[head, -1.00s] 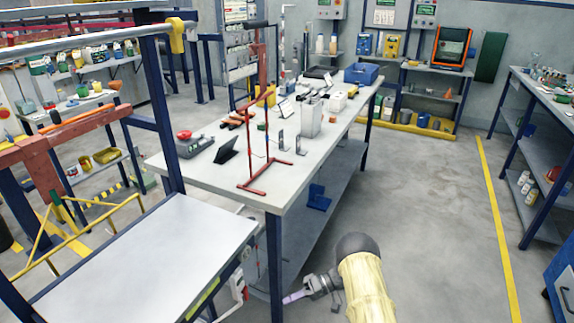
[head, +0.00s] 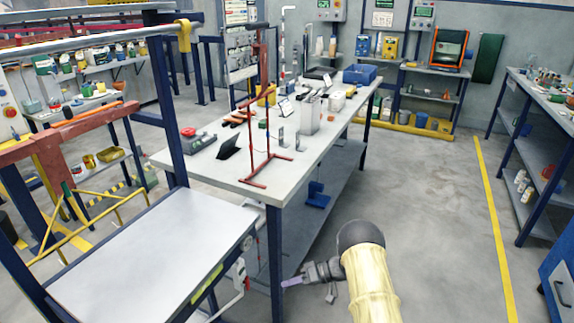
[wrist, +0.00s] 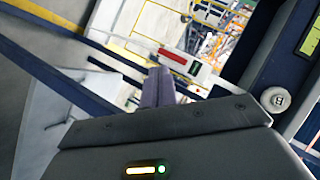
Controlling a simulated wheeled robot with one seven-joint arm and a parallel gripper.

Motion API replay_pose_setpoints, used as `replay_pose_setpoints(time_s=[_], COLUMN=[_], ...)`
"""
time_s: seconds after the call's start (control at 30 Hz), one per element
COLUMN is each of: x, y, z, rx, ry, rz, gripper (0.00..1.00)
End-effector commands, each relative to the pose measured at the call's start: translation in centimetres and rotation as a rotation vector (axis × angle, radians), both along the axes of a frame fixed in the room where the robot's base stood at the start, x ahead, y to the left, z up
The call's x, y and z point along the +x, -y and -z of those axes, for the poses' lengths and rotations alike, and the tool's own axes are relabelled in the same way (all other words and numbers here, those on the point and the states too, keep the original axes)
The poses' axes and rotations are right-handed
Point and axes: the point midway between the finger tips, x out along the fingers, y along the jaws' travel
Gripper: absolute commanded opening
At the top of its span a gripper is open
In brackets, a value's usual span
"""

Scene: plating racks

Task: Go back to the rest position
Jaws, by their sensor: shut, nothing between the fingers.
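My gripper (head: 292,281) is at the lower middle of the head view, at the end of my yellow-sleeved arm. It is low, beside the near leg of the white worktable and below its top. In the wrist view its fingers (wrist: 158,88) are together and hold nothing. A blue frame post and a white-and-red fitting (wrist: 185,64) show close beyond the fingers in the wrist view.
A grey-topped cart (head: 150,250) stands at the lower left. Open floor (head: 430,190) lies to the right, with a yellow line and a shelf bench (head: 545,95) beyond.

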Motion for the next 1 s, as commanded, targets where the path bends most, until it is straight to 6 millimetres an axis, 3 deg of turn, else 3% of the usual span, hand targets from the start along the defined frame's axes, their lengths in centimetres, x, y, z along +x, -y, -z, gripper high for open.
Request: replay_pose_setpoints(time_s=[0.27,0.4,0.57,0.77,0.87,1.0], x=[4.5,7.1,8.3,6.6,4.5,0.2], y=[0.8,2.4,5.3,9.3,11.2,13.4], z=[-4.9,-9.0,-13.4,-17.9,-19.7,-21.6], rx=[-0.087,-0.187,-0.338,-0.551,-0.658,-0.800], ry=[0.209,0.341,0.444,0.482,0.461,0.396], rz=[0.194,0.349,0.516,0.680,0.739,0.787], gripper=[0.00,0.00,0.00,0.00,0.00,0.00])
